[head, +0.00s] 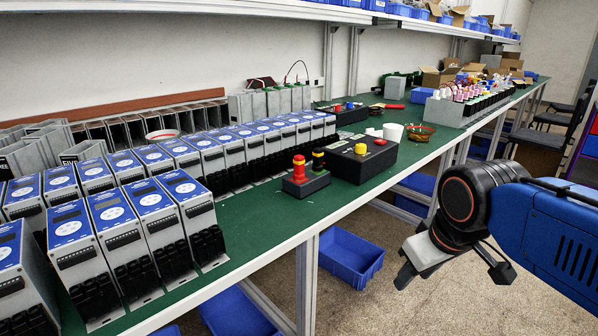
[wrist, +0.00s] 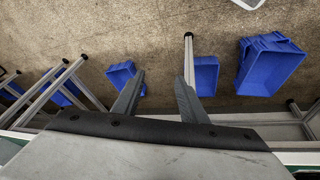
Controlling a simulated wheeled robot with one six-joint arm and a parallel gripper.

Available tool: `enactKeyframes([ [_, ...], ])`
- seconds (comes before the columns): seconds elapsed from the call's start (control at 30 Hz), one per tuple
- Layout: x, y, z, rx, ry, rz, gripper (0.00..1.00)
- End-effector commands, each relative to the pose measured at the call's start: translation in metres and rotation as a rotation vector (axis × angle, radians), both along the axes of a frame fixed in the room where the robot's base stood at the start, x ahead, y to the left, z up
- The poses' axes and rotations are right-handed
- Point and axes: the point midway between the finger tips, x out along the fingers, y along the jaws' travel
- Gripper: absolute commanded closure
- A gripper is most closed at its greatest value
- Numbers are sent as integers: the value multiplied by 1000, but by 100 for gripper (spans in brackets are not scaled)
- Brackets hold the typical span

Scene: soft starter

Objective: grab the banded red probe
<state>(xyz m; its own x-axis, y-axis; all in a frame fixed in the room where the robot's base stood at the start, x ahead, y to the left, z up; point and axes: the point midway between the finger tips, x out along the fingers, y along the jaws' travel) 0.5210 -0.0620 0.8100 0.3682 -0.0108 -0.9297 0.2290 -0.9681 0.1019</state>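A red, ribbed, upright piece (head: 299,169) stands in a low black block (head: 306,186) near the front edge of the green bench; it looks like the banded red probe. A black piece with a yellow band (head: 318,160) stands right beside it in the same block. My gripper (head: 404,278) hangs off the bench over the floor, to the right of and nearer than the block. In the wrist view my gripper (wrist: 159,76) has its two fingers apart with nothing between them. The probe is not in the wrist view.
A black box with red and yellow buttons (head: 361,157) stands just behind the block. Rows of blue-and-white soft starters (head: 150,205) fill the bench's left. Bare green bench top (head: 262,207) lies left of the block. A blue bin (head: 350,255) sits on the floor below.

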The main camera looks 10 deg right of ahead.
Motion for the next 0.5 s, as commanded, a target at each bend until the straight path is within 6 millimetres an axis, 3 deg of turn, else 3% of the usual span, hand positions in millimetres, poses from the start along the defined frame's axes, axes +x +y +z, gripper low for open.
enactKeyframes([
  [0.2,57,24,76,-169,62,373,61],
  [0.5,130,73,165,-394,152,867,61],
])
